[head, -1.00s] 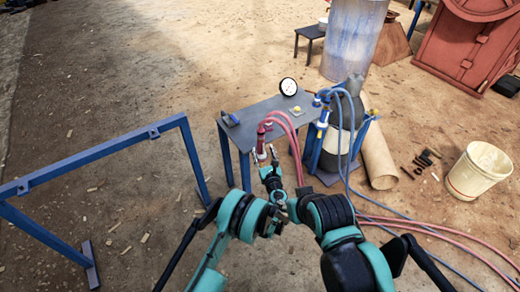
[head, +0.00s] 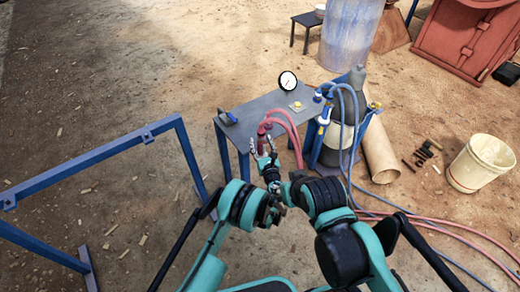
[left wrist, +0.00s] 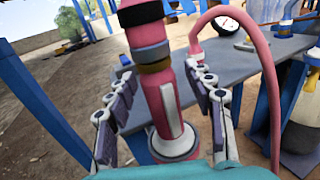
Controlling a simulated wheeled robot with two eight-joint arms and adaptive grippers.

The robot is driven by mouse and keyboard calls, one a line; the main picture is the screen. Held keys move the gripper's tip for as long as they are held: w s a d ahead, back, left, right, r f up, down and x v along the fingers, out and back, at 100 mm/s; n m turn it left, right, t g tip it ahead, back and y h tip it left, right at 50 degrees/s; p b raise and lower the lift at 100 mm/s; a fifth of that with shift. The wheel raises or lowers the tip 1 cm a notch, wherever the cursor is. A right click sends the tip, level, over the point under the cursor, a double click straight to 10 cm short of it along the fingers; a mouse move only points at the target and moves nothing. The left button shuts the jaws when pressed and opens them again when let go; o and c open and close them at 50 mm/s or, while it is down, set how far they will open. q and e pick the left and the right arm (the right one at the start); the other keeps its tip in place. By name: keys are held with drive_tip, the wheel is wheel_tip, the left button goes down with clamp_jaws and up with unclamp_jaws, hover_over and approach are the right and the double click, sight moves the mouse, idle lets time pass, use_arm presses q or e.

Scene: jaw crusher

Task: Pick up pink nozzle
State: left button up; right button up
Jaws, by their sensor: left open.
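The pink nozzle (left wrist: 166,100) stands roughly upright at the table's near edge in the left wrist view, with grey and yellow bands and a white collar at its lower end. It also shows small in the head view (head: 262,136), joined to pink hoses. My left gripper (head: 263,148) is open at the nozzle. In the left wrist view its two fingers (left wrist: 164,104) stand on either side of the nozzle, with a visible gap on the left; contact on the right cannot be told. I cannot make out my right gripper.
A grey table (head: 262,112) with blue legs holds a round gauge (head: 288,82) and a blue tool (head: 228,118). A gas cylinder (head: 335,140) with blue hoses stands to its right. A blue frame (head: 100,155) stands at left. A white bucket (head: 480,163) is at right.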

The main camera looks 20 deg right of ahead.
use_arm(q)
drive_tip(key=shift+s, duration=0.1)
drive_tip(key=c, duration=0.3)
clamp_jaws()
wheel_tip(320, 180, up, 38)
drive_tip(key=p, duration=1.5)
drive_tip(key=shift+p, duration=0.35)
drive_tip(key=shift+f, duration=0.25)
